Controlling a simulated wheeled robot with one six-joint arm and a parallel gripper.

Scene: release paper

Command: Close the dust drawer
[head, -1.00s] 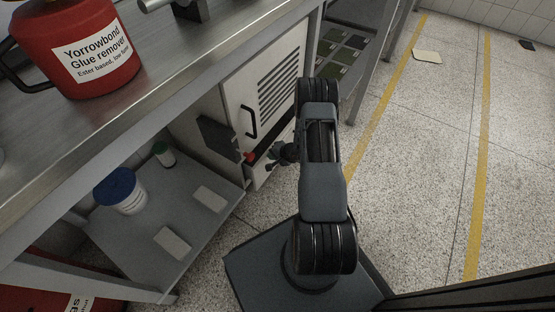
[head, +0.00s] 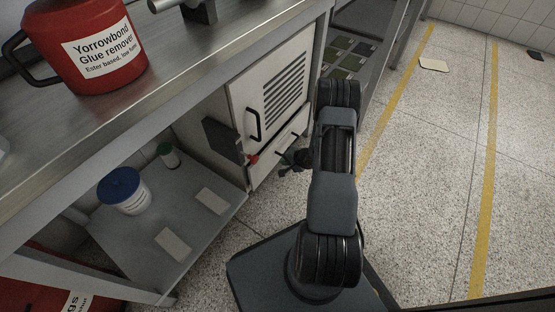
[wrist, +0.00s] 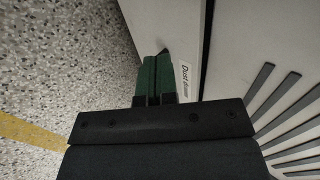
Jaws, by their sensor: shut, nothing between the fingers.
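The dust drawer (head: 270,160) is the pale lower front of the white cabinet under the bench, below the slatted door. In the wrist view the drawer front (wrist: 145,18) is a pale panel with a partly readable "Dust" label (wrist: 185,80). A small dark part, perhaps its handle, shows just beyond my fingertips. My gripper (wrist: 155,60) has green fingers pressed together, empty, over the drawer front; I cannot tell if they touch it. In the head view the gripper (head: 300,160) is dark and small, just right of the drawer. How far the drawer stands out is unclear.
The slatted door (head: 275,85) has a black handle (head: 253,124). A red knob (head: 253,160) sits at the cabinet's lower left. A blue-lidded tub (head: 124,190) stands on the lower shelf (head: 195,235). A red glue remover can (head: 85,45) stands on the bench. The floor at right is open.

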